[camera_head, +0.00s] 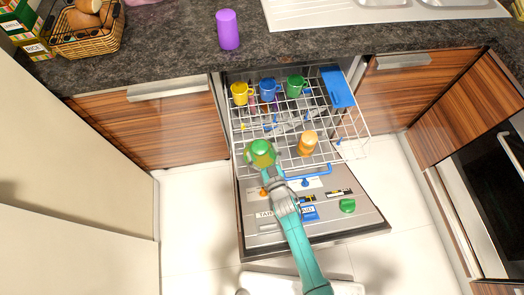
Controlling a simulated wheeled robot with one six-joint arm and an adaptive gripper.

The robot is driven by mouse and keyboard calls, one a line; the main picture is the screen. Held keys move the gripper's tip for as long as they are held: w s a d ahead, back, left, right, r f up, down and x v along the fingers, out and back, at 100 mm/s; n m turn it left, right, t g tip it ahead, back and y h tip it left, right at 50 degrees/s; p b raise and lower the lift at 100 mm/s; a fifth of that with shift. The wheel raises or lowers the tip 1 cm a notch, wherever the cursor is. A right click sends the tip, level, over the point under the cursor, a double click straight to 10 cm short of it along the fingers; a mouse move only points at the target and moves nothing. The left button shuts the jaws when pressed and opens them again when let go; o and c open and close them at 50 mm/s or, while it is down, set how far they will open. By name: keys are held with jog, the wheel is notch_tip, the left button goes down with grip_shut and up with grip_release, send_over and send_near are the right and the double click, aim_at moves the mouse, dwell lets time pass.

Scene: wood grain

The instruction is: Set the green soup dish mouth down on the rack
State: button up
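The green soup dish (262,152) shows at the front left part of the pulled-out wire rack (281,122). Its rounded green side faces the camera; I cannot tell whether it rests on the wires or hangs just above them. My gripper (268,172) reaches in from below and meets the dish's near edge. The fingertips are small and partly hidden against the dish, so I cannot tell whether they are closed on it.
Yellow (240,94), blue (267,90) and green (296,86) mugs stand along the rack's back. An orange cup (307,143) stands right of the dish. The open dishwasher door (350,222) lies below. A purple cup (228,30) stands on the counter.

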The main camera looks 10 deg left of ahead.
jog(key=shift+r, duration=0.1)
jog(key=v, duration=1.2)
jog(key=s+d+r+m+h, duration=0.2)
jog(key=s+d+r+h, duration=0.1)
jog(key=s+d, duration=0.6)
jog(key=s+d+r+m+h, duration=0.1)
jog(key=s+d+r, duration=0.3)
jog(key=s+r, duration=0.6)
jog(key=s+d+r+m+g+h, duration=0.1)
jog(key=s+d+r+h, duration=0.3)
jog(key=s+r, duration=0.6)
jog(key=shift+s+d+r+m, duration=0.15)
jog(key=shift+d+r+m, duration=0.25)
jog(key=shift+r+m, duration=0.35)
